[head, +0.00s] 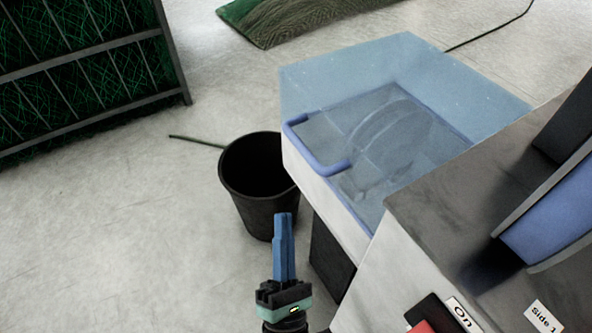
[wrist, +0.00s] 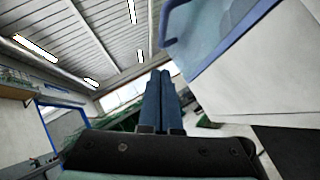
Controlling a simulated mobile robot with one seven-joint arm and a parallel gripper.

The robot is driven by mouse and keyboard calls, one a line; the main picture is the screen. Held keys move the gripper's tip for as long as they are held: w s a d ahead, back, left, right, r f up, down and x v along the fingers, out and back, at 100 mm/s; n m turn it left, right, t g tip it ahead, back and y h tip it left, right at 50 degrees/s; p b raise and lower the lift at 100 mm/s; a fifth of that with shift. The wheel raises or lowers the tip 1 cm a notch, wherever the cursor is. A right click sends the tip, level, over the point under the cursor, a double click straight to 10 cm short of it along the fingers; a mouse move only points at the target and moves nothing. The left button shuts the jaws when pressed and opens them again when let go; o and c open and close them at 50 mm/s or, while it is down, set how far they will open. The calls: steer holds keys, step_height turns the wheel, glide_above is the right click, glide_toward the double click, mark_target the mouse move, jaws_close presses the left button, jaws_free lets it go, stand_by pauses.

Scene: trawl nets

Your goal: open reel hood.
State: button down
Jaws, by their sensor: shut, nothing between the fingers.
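The reel hood (head: 400,75) is a clear bluish cover over the machine, seen in the head view; it looks closed, with a round reel dimly visible through it. Its blue handle (head: 325,165) is a bar on the hood's left side. In the wrist view the hood (wrist: 205,35) and part of the handle (wrist: 167,42) show at the upper right. My gripper (head: 284,216) has blue fingers, shut and empty, below and left of the handle and apart from it. The fingers also show in the wrist view (wrist: 163,75).
A black bucket (head: 255,185) stands on the floor left of the machine, behind my gripper. The machine's grey top (head: 450,195) and an "On" label (head: 461,312) are at the right. A rack with green netting (head: 80,75) stands upper left.

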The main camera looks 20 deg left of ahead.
steer(key=w+r, duration=0.6)
steer(key=shift+a+r, duration=0.15)
steer(key=shift+r, duration=0.1)
